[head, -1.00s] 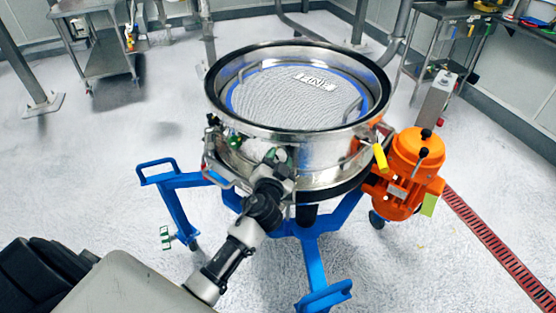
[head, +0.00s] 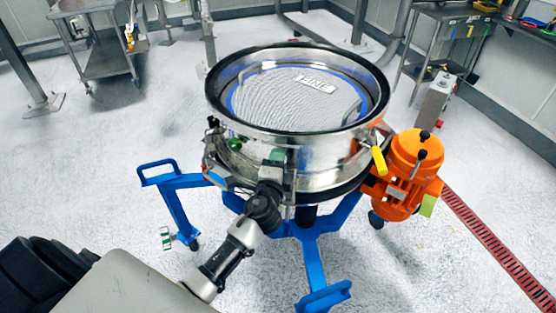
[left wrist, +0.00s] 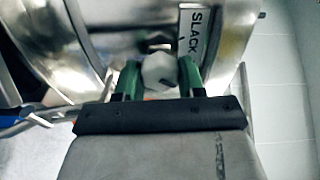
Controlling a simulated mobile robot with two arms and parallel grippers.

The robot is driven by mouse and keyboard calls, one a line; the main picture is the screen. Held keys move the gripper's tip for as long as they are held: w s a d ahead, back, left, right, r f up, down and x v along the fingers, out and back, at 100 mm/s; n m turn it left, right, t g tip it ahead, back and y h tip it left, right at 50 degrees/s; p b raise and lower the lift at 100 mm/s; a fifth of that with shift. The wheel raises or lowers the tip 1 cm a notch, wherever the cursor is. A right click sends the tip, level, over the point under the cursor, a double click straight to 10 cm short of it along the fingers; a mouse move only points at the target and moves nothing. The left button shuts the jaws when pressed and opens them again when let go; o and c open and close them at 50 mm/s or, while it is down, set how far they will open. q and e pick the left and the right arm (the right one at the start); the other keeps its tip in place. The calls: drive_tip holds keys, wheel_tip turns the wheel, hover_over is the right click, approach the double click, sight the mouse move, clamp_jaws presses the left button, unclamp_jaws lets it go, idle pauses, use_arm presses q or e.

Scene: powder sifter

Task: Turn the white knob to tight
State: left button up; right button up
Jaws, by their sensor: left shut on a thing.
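The white knob (left wrist: 160,70) sits on the side of the shiny steel sifter drum, between the green fingers of my left gripper (left wrist: 158,80) in the left wrist view. The fingers are shut on it from both sides. A label reading SLACK (left wrist: 194,32) is just right of the knob. In the head view my left gripper (head: 277,162) is at the front wall of the sifter (head: 325,172), and the knob is hidden behind it. My right gripper is not in view.
The sifter stands on a blue frame (head: 312,262) with legs reaching outward. An orange motor (head: 405,178) with black-tipped levers is on its right. A yellow handle (head: 379,160) is near the rim. Open floor (head: 90,160) lies to the left.

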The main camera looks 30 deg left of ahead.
use_arm(q)
drive_tip(key=shift+m, duration=1.1)
drive_tip(key=shift+f, duration=0.1)
drive_tip(key=o, duration=0.9)
drive_tip(key=shift+b+v, duration=1)
drive_tip(key=shift+v, duration=4.45)
